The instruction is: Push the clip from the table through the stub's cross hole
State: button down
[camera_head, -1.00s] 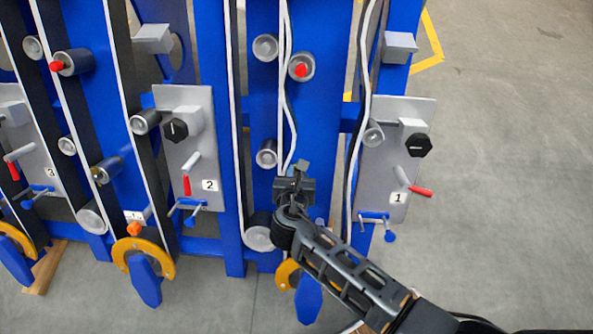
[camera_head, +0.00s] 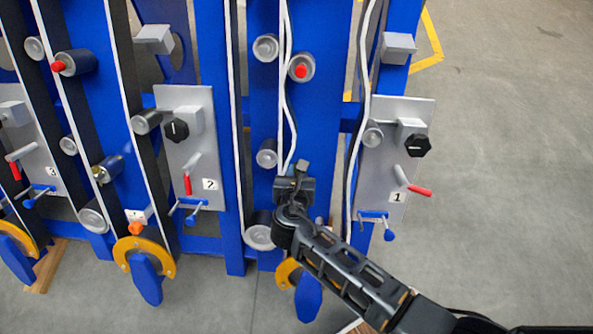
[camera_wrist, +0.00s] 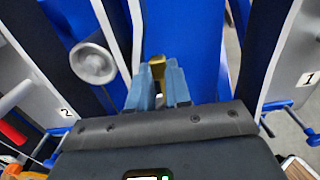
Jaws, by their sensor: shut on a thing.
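My gripper (camera_wrist: 158,92) is shut on a small brass-coloured piece (camera_wrist: 157,68), which shows between its bluish fingertips in the wrist view. I take this piece to be the clip, but its shape is mostly hidden. In the head view my gripper (camera_head: 300,172) is in front of the blue panel between plates 1 and 2, just right of a grey roller end. A stub and its cross hole cannot be made out there; my wrist and fingers cover that spot. Whether the brass piece touches anything is unclear.
White cables (camera_head: 289,95) hang just above my gripper. A large grey roller (camera_head: 259,236) is below left. Grey plate 1 (camera_head: 385,190) with a red-tipped lever stands to the right, plate 2 (camera_head: 190,150) to the left. The floor at right is clear.

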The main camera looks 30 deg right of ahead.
jog(key=shift+s+a+f+b, duration=0.3)
jog(key=shift+f+b, duration=0.25)
jog(key=shift+f, duration=0.25)
jog(key=shift+s+a+f+b, duration=0.2)
jog(key=shift+s+f+b, duration=0.3)
jog(key=shift+f, duration=0.25)
jog(key=shift+s+a+f+b, duration=0.3)
jog(key=shift+f+b, duration=0.25)
jog(key=shift+f, duration=0.25)
jog(key=c, duration=1)
grip_release()
jog(key=shift+s, duration=0.1)
jog(key=p+v, duration=0.1)
jog(key=v, duration=0.6)
jog(key=shift+s+a+r, duration=0.15)
jog(key=shift+s, duration=0.1)
